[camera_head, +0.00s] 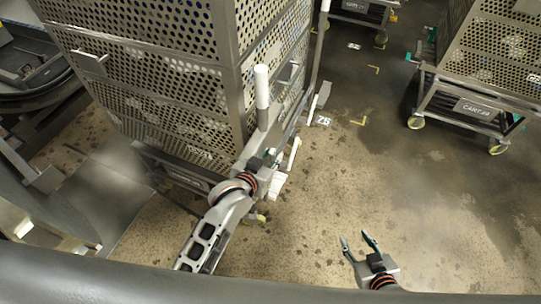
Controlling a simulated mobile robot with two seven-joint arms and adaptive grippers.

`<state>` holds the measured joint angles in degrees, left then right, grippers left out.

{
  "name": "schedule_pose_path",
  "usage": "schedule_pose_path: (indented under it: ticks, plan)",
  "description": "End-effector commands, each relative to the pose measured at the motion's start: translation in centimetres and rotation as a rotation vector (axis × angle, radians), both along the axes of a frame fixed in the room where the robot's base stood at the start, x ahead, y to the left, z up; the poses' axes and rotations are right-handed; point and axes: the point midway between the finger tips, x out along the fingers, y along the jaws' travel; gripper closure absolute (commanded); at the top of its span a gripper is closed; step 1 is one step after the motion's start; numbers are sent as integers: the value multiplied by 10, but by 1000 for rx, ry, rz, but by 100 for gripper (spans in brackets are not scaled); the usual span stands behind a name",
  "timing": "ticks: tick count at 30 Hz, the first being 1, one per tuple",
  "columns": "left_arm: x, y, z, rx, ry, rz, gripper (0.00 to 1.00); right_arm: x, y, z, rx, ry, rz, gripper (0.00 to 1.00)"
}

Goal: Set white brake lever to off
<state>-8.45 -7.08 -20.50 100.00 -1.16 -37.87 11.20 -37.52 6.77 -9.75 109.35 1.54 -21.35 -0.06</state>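A slim white lever (294,153) stands tilted low at the near right corner of the large perforated cart (140,80). I take it for the brake lever; its lower end is partly hidden. My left gripper (272,157) is at this corner, just left of the lever. Its fingers are small and overlap cart parts, so I cannot tell whether they touch the lever or are open. My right gripper (358,243) is open and empty above the floor at lower right, well apart from the cart.
An upright post with a white grip (262,86) rises behind my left gripper. Another cart (475,105) stands at upper right, and part of one more (360,10) shows at the top.

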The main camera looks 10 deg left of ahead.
Motion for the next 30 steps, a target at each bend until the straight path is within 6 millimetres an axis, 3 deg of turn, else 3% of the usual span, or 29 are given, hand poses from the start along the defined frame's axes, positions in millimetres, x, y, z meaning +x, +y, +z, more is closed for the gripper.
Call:
schedule_pose_path:
  ticks: [18, 30]
  plan:
    - [-61, 19, 34, 0, 0, 0, 72, 0, 1, 1, 0, -2, 2, 60]
    - [-66, 21, 38, -1, -1, -1, 75, 1, 1, 1, 1, -3, 2, 60]
